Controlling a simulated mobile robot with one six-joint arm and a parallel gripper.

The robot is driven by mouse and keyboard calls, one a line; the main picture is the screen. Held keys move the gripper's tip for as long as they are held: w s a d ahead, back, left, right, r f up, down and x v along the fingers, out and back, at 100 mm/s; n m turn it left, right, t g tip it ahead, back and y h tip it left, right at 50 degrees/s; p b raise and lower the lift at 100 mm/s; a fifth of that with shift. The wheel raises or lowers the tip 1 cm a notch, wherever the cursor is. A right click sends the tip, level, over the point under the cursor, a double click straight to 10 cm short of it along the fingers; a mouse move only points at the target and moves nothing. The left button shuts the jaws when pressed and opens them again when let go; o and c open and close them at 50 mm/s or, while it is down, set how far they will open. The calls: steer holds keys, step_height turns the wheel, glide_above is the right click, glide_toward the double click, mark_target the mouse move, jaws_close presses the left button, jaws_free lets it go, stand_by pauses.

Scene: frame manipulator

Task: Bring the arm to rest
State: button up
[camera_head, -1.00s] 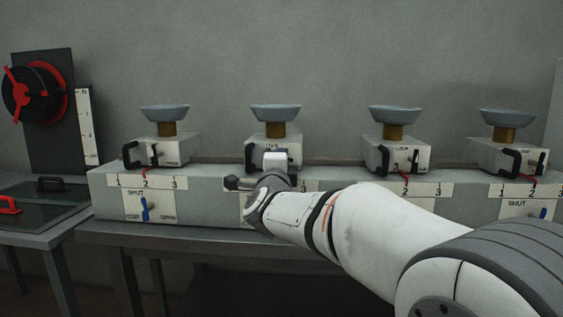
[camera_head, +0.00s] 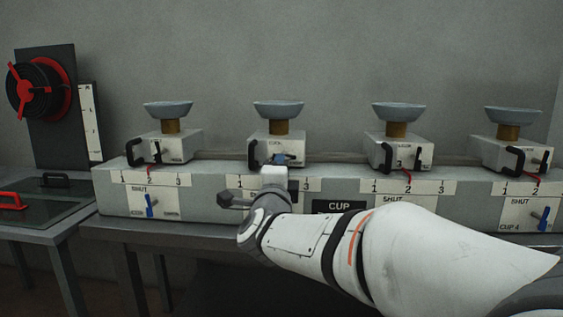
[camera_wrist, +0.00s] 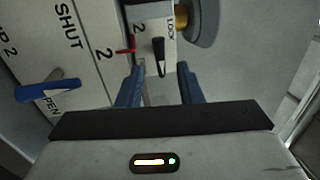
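My arm reaches in from the lower right in the head view to the second station from the left. My gripper (camera_head: 284,158) is in front of that station's block (camera_head: 264,150), partly hidden by my wrist. In the wrist view its two blue fingers (camera_wrist: 160,84) stand apart, and I see nothing held between them. Beyond the fingertips are a black lock lever (camera_wrist: 158,56) and a red pointer (camera_wrist: 126,49) by the number 2. I cannot tell whether a finger touches the block.
Similar blocks with grey bowls (camera_head: 168,109) stand along a long grey base (camera_head: 210,200) on a table. A blue lever (camera_wrist: 48,90) sits left of my fingers in the wrist view. A red-handled reel (camera_head: 38,85) is at the far left. The wall behind is bare.

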steer(key=shift+s+f, duration=0.15)
steer(key=shift+s, duration=0.35)
steer(key=s+d+n+g+p, duration=0.8)
steer(key=s+d+n+p, duration=0.1)
steer(key=s+p, duration=0.4)
steer(key=s+d+r+n+g+p, duration=0.1)
steer(key=s+d+n+g+p, duration=0.8)
steer(key=s+p, duration=0.5)
steer(key=shift+s+d+n+g+y+p, duration=0.3)
steer(key=shift+d+y+p, duration=0.1)
steer(key=shift+d+p, duration=0.45)
